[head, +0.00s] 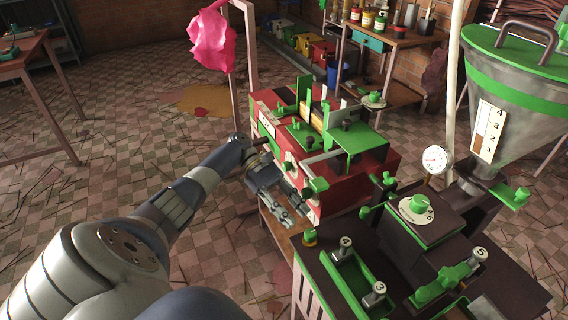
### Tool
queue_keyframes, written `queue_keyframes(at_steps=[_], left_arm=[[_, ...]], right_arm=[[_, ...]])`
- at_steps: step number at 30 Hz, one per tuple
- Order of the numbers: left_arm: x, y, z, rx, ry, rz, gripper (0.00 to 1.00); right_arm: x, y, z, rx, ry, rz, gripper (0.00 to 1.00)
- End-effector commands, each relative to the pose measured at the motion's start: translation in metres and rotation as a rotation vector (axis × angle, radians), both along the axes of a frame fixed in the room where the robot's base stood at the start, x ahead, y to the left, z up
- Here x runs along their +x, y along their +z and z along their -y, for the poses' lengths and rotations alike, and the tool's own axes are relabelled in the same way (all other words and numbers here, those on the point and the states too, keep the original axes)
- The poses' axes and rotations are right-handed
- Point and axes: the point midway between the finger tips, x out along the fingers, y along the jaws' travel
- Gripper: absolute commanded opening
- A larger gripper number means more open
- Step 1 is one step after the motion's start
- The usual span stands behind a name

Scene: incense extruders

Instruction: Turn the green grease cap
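A small green cap with a brass-coloured base (310,237) stands at the near left corner of the dark machine's top; it looks like the grease cap. My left gripper (296,215) reaches in from the left, its fingertips pointing down and right just short of this cap. Its two fingers look parted, with nothing seen between them. From this angle I cannot tell the height gap to the cap, but they appear apart. My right gripper is not in view.
The red machine (358,180) with green fittings stands right behind my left gripper. The dark machine (335,265) carries numbered levers, a green dial knob (418,203) and a gauge (436,159). A large hopper (505,95) rises at the right. Open tiled floor lies left.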

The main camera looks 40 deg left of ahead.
Motion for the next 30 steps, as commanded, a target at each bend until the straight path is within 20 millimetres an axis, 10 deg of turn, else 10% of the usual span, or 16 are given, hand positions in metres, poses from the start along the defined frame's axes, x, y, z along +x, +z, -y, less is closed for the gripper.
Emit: queue_keyframes(at_steps=[23,30], left_arm=[[0.003,0.018,-0.043,-0.001,-0.003,-0.001,0.40],[0.008,-0.033,-0.042,0.159,0.034,0.029,0.45]], right_arm=[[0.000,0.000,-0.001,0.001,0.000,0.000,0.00],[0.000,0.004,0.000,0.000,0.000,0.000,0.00]])
